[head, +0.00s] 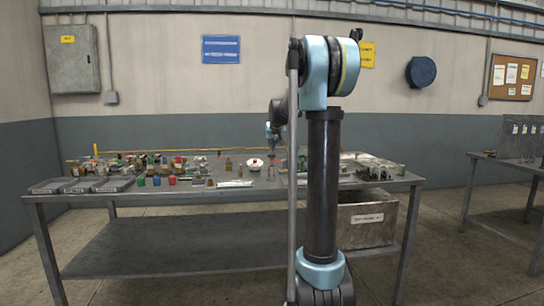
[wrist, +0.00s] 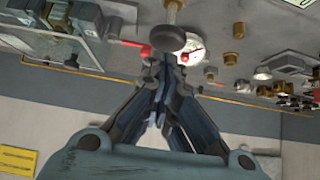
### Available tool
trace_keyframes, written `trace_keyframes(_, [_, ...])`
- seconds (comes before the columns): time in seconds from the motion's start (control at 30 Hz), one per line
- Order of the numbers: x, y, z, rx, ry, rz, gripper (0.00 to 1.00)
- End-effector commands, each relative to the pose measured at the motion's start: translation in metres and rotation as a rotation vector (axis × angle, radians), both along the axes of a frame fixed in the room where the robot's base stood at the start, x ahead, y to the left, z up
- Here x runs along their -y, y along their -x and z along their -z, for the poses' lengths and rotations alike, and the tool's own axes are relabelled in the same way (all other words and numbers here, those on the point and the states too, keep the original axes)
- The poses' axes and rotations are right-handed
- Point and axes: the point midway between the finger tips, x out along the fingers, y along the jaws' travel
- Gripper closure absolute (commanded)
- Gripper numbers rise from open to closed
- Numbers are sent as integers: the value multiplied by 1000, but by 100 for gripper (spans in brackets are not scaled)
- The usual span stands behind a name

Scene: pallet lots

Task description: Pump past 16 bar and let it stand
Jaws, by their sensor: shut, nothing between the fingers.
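My gripper (head: 272,152) is over the back middle of the workbench, pointing down. In the wrist view its fingers (wrist: 165,62) are together with nothing between them. A dark rounded knob on a pale stem (wrist: 170,38) shows just beyond the fingertips; I cannot tell whether they touch it. A white round dial (wrist: 191,50) with red on it lies beside the knob, partly behind the fingers. In the head view the dial (head: 256,162) is left of my gripper. Its reading is too small to make out. A red-tipped lever (wrist: 143,50) lies on the other side of the fingers.
The workbench (head: 130,193) carries many small fittings and coloured blocks on its left, with grey trays (head: 80,186) at the front left corner. A clear-sided case (wrist: 75,20) stands near the fingers. A metal box (head: 366,220) is under the bench. Another table (head: 505,170) stands at right.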

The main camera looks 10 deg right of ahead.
Motion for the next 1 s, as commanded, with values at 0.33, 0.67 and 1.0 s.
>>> trace_keyframes(0.33, [1, 44, -41, 0, 0, 0, 100])
trace_keyframes(0.67, [1, 66, -64, 1, 0, 0, 100])
trace_keyframes(1.0, [1, 68, -66, 1, 0, 0, 100])
